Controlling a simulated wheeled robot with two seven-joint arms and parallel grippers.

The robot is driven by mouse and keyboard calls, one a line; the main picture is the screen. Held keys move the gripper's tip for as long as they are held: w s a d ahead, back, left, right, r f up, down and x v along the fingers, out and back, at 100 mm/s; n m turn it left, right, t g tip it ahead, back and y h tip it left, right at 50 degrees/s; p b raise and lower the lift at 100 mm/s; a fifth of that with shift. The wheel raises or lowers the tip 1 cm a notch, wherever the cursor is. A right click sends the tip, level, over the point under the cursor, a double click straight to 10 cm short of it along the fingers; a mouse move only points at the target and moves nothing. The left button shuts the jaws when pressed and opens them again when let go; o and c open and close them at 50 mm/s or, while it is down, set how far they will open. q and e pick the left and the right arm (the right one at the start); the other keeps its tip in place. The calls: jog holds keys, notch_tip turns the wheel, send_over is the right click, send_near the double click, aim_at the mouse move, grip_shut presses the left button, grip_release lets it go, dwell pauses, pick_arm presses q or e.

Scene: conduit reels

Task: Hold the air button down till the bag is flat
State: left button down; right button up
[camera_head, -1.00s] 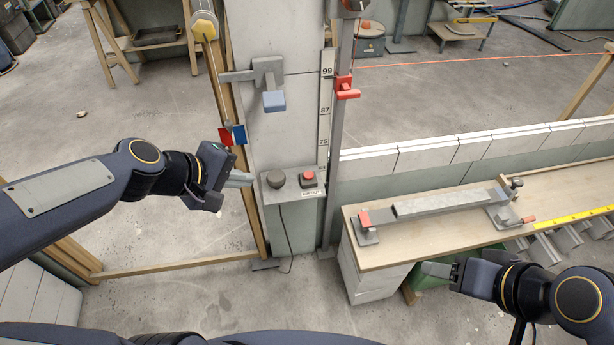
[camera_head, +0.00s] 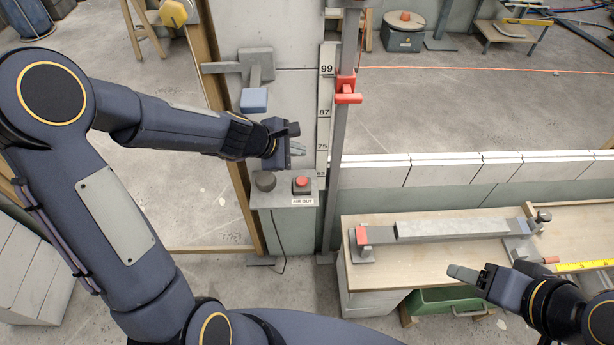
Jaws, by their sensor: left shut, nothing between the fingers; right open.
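The red button (camera_head: 302,183) sits on top of a grey box (camera_head: 285,200) fixed to the white block wall, above a small label that seems to read "AIR OUT". A dark round knob (camera_head: 264,181) stands to its left on the same box. My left gripper (camera_head: 300,150) is shut and empty. In the picture it is just above the red button, with a gap showing between them. My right gripper (camera_head: 464,273) is open and empty at the bench's front edge, well away from the button. I cannot make out a bag in this view.
A grey post (camera_head: 338,200) with a red clamp (camera_head: 347,90) and a number scale (camera_head: 324,110) stands right of the button. A blue-ended bracket (camera_head: 254,99) sticks out above my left gripper. A bench (camera_head: 400,258) holds a grey bar (camera_head: 440,229). A green bin (camera_head: 455,302) is below.

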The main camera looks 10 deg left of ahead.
pick_arm(q)
jog(key=b, duration=0.9)
send_near(305, 178)
jog(key=w+d+f, duration=0.1)
jog(key=w, duration=0.1)
jog(key=w+d+f, duration=0.1)
jog(key=d, duration=0.1)
jog(key=shift+w+f, duration=0.4)
dwell(1.0)
jog(key=shift+f, duration=0.4)
jog(key=shift+f+b, duration=0.55)
jog(key=shift+b, duration=0.25)
dwell(3.7)
